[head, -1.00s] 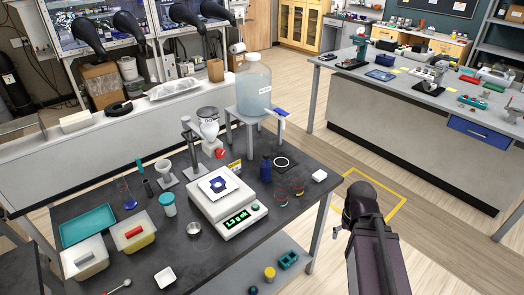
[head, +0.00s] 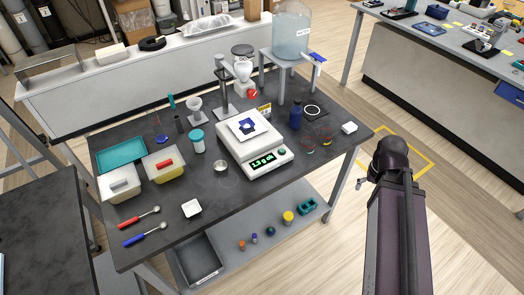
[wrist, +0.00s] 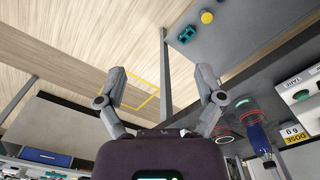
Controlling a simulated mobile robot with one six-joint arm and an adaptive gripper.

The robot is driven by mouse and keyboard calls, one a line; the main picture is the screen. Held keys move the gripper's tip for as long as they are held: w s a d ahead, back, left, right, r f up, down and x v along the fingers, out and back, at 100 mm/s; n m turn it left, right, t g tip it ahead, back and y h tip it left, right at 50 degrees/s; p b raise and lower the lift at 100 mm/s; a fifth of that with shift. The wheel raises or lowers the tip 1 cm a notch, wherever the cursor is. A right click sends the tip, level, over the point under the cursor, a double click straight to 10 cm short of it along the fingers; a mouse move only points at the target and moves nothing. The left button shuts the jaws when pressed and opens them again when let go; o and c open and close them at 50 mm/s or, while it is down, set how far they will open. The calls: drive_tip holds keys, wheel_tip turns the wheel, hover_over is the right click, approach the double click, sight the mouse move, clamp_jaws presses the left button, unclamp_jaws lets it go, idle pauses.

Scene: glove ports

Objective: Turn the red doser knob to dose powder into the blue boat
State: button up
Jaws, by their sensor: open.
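The red doser knob (head: 252,94) sits on the front of the powder doser (head: 243,70), which is held on a stand at the back of the dark table. The blue boat (head: 247,126) rests on a white square on the balance (head: 262,150), in front of and below the doser. The balance display is lit green. In the wrist view my gripper (wrist: 160,84) is open and empty, its two fingers spread wide. It is away from the knob, off the table's right side; the head view shows my arm at the right, but the fingertips are not clear there.
A water carboy (head: 291,35) stands on a raised stand right of the doser. A blue bottle (head: 296,116) and small dishes stand right of the balance. Tubs, a teal tray (head: 121,154) and spoons fill the table's left. The floor beside my arm is clear.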

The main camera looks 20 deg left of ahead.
drive_tip(key=w+a+n+t+y+b, duration=0.1)
drive_tip(key=w+a+n+t+y, duration=0.15)
drive_tip(key=a, duration=0.55)
drive_tip(key=n+t+y+b, duration=0.4)
drive_tip(key=n+t+y, duration=0.3)
drive_tip(key=t+y, duration=0.3)
approach(253, 96)
drive_tip(key=shift+s+d+f+g+y, duration=0.1)
drive_tip(key=shift+s+d+g+y, duration=0.2)
drive_tip(key=shift+d, duration=0.45)
drive_tip(key=shift+s+d+g+y, duration=0.1)
drive_tip(key=shift+s+d+y, duration=0.25)
drive_tip(key=shift+d, duration=0.4)
drive_tip(key=shift+s, duration=0.1)
drive_tip(key=shift+a, duration=0.1)
drive_tip(key=x, duration=1.3)
drive_tip(key=shift+w+a, duration=0.2)
drive_tip(key=shift+w, duration=0.1)
